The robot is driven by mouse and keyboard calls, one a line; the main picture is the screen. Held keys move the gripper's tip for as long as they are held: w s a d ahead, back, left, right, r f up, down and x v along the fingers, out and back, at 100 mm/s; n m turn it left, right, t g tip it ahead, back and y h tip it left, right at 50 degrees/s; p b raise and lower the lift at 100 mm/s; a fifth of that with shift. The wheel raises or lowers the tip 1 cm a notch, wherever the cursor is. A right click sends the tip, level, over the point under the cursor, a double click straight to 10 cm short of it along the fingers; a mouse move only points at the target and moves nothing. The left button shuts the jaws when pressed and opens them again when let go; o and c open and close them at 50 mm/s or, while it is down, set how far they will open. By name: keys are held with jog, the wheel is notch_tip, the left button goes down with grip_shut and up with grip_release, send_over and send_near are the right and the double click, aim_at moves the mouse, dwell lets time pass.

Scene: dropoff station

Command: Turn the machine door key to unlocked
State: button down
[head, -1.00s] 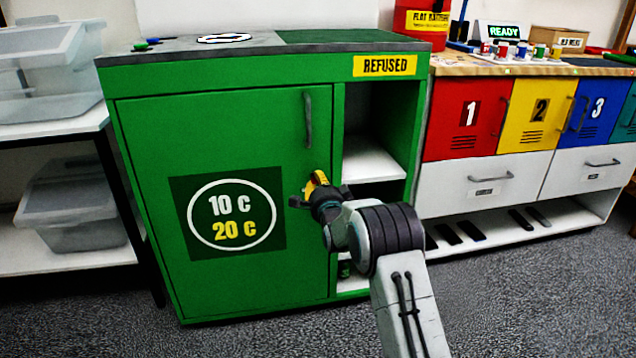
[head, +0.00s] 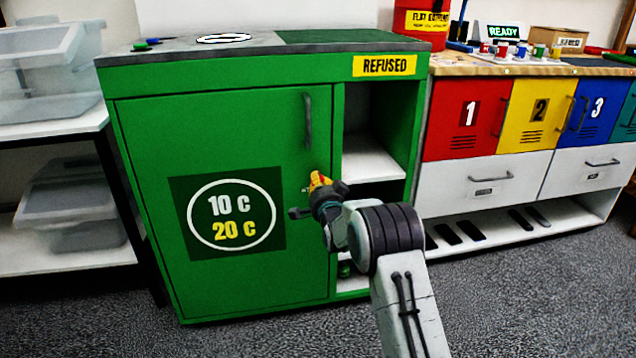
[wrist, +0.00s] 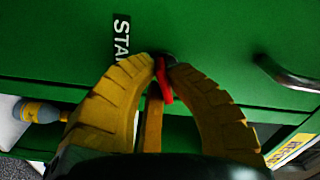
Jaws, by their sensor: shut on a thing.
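The machine is a green cabinet (head: 250,130) with a closed green door (head: 230,285) marked 10 C and 20 C. My gripper (head: 318,180) is at the right part of the door, below its handle (head: 308,120). In the wrist view, the yellow fingers of my gripper (wrist: 164,66) are closed around a red key (wrist: 164,80) at a dark round lock (wrist: 165,60) in the door. A black label (wrist: 121,38) with white letters, partly cut off, is beside the lock.
A rack (head: 60,260) with clear bins stands left, coloured lockers (head: 465,118) right. The floor in front is clear.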

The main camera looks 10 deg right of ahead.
jog(key=n, duration=0.6)
jog(key=shift+r, duration=0.1)
jog(key=n, duration=0.7)
jog(key=shift+r, duration=0.1)
dwell(0.3)
jog(key=c, duration=1.2)
grip_release()
jog(key=shift+s, duration=5.95)
